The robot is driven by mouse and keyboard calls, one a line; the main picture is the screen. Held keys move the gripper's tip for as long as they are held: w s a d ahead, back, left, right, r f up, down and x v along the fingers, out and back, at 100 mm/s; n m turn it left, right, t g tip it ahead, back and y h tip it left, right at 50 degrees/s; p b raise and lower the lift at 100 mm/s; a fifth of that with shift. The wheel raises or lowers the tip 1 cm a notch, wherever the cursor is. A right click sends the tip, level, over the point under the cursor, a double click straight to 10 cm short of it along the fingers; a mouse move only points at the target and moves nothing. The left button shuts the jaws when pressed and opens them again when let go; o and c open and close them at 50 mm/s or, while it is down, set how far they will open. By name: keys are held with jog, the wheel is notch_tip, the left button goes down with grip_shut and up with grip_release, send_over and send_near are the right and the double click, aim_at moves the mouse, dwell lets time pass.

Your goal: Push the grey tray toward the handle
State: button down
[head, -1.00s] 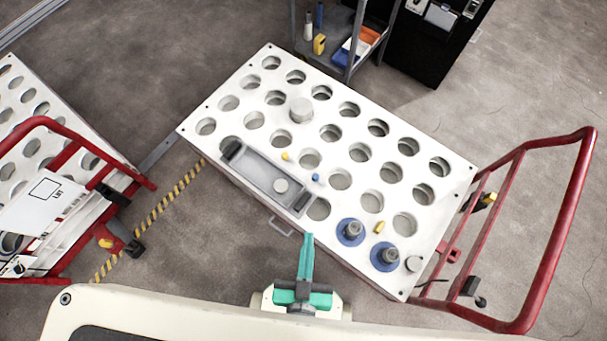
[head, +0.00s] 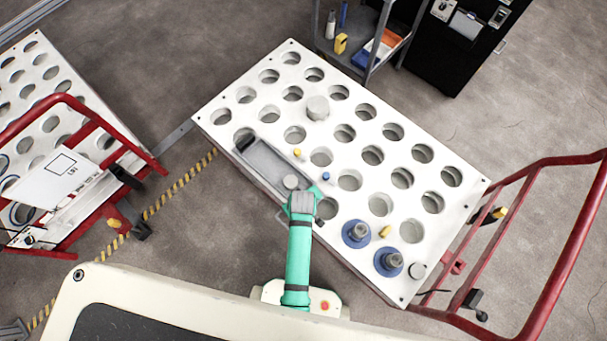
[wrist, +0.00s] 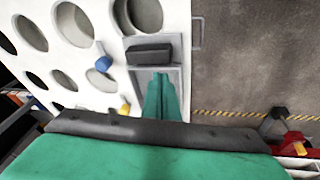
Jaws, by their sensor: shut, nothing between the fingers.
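The grey tray (head: 262,160) lies on the white cart top, along its near edge, with dark grips at its ends. My teal gripper (head: 315,191) is shut and empty, over the tray's right part, and hides much of that end. In the wrist view, my fingers (wrist: 161,82) point down within the tray's outline, close to the end with the black grip (wrist: 150,54). I cannot tell whether they touch the tray. The red handle (head: 560,250) stands at the cart's right end.
The white cart top (head: 355,110) has rows of round holes. Blue discs with grey knobs (head: 357,231), a yellow piece (head: 385,232) and a grey cylinder (head: 317,107) stand on it. A small blue piece (wrist: 104,64) is beside the tray. Another red-handled cart (head: 70,170) is left.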

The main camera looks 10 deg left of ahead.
aim_at(303, 189)
jog(key=w+r+n+g, duration=0.3)
jog(key=w+g, duration=0.1)
jog(key=w, duration=0.3)
jog(key=shift+h, duration=0.4)
jog(key=f, duration=0.7)
jog(key=a+f, duration=0.1)
jog(key=f, duration=0.2)
jog(key=shift+s+f, duration=0.2)
jog(key=shift+s, duration=0.15)
